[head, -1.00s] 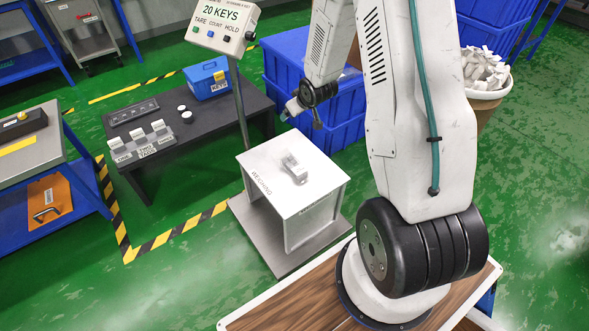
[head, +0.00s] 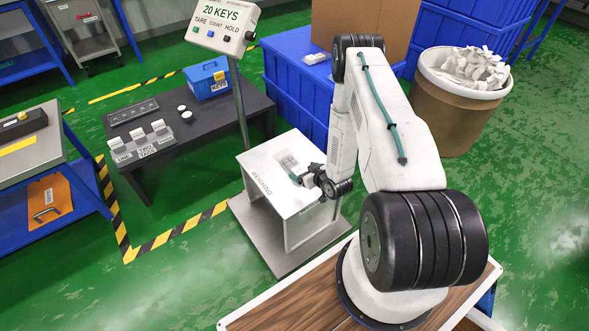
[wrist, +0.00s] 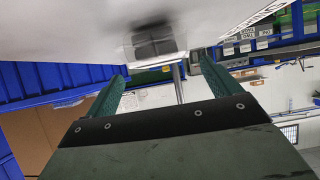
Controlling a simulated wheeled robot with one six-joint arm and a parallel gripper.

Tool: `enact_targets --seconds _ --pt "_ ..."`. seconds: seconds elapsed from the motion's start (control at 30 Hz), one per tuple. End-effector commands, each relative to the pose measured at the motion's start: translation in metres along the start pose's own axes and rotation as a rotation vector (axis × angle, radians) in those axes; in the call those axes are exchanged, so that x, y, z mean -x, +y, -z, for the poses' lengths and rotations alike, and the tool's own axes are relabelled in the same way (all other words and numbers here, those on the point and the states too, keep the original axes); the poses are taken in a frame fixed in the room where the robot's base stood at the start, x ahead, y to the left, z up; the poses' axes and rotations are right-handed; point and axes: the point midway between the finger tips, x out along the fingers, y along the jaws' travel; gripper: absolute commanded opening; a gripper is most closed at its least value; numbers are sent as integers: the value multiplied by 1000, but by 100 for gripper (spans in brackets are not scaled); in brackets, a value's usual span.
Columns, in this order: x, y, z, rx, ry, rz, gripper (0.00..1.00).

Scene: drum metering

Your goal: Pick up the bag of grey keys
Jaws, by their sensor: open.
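A small clear bag of grey keys (head: 289,161) lies on the white weighing table (head: 262,177), near its middle. My gripper (head: 301,175) is low at the right of the tabletop, beside the bag and pointing left towards it. The gripper is open and empty. In the wrist view, which seems upside down, the bag (wrist: 155,40) shows as a blurred grey block ahead of the two green fingers (wrist: 162,75), apart from them. The key shapes are too small to make out.
A display on a post (head: 222,27) reads 20 KEYS behind the table. A dark bench (head: 170,110) with a blue KEYS box (head: 207,80) stands at the left. Blue bins (head: 290,90) and a tub of white scraps (head: 450,110) stand behind my arm.

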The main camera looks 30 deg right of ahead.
Motion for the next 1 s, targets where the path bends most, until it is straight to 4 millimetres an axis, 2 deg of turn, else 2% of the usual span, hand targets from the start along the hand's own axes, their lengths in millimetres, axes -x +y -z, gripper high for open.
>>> enact_targets --seconds 0.33,0.47,0.67,0.8,0.87,0.93,0.97,1.0 --pt "-48 -2 7 1 0 0 89" --pt "-55 -2 7 0 -1 -1 89" --pt "-55 -2 7 -1 -2 -1 89" --pt "-55 -2 7 0 -2 -1 50" --pt "-55 -2 7 0 -2 -1 35" --pt "-55 -2 7 0 -1 -1 35" --pt "-55 -2 7 0 -1 -1 31" --pt "-55 -2 7 0 -1 -1 31"
